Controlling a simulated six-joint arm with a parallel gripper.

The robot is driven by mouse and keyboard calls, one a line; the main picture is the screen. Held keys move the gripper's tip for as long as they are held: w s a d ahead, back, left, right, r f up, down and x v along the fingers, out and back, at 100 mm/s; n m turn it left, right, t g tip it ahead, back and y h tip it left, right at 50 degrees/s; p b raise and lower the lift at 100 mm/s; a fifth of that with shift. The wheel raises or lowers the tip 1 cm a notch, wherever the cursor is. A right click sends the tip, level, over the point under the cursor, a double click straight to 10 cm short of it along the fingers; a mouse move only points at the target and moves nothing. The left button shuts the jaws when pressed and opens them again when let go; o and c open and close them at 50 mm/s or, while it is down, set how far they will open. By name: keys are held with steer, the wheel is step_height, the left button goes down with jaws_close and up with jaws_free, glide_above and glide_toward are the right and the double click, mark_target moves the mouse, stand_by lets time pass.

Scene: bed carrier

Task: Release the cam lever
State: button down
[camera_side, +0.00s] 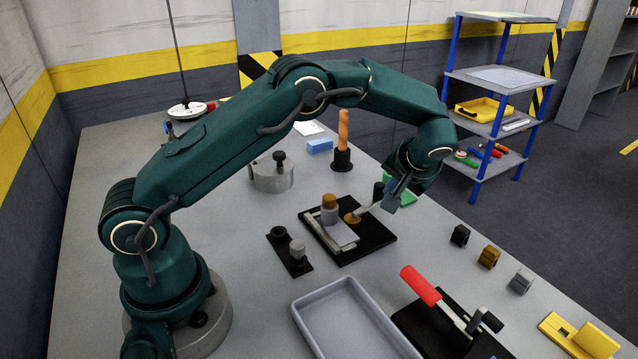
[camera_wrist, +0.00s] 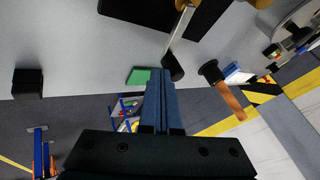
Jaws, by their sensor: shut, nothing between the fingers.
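The cam lever (camera_side: 365,208) is a pale bar on a brass round pivot (camera_side: 351,218), at the right side of a black baseplate (camera_side: 372,237). Its dark knob (camera_side: 378,191) is at the outer end. The wrist view shows the bar (camera_wrist: 178,35) and the knob (camera_wrist: 173,68) at its end. A grey block (camera_side: 340,234) and a brass-topped cylinder (camera_side: 329,207) sit on the plate. My gripper (camera_side: 392,198) is shut and empty close beside the knob. In the wrist view its fingertips (camera_wrist: 158,72) are just left of the knob; I cannot tell whether they touch.
A red-handled clamp (camera_side: 440,300) and a grey tray (camera_side: 300,318) are in front. Small blocks (camera_side: 489,257) line the right table edge. A tool (camera_side: 342,145) with an orange handle stands behind the plate. A blue-post shelf (camera_side: 490,110) is beyond the table.

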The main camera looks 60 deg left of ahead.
steer(key=shift+w+a+n, duration=0.1)
steer(key=shift+a+n, duration=0.2)
steer(key=shift+a, duration=1.05)
steer(key=shift+s+a, duration=0.15)
steer(key=shift+a, duration=0.5)
steer(key=shift+s+a, duration=0.15)
steer(key=shift+a, duration=0.5)
steer(key=n+g, duration=0.1)
steer(key=s+a+n+g, duration=0.1)
steer(key=shift+a+n+y, duration=0.2)
steer(key=shift+n+y, duration=0.1)
steer(key=shift+n, duration=0.1)
steer(key=shift+s+a, duration=0.4)
steer(key=shift+a, duration=0.05)
steer(key=shift+s+a+n+g, duration=0.25)
steer(key=shift+s+n+g, duration=0.1)
steer(key=shift+n+g, duration=0.3)
steer(key=shift+s+a+n+g, duration=0.2)
steer(key=shift+s+n+g, duration=0.2)
steer(key=shift+n, duration=0.45)
steer(key=shift+v, duration=2.55)
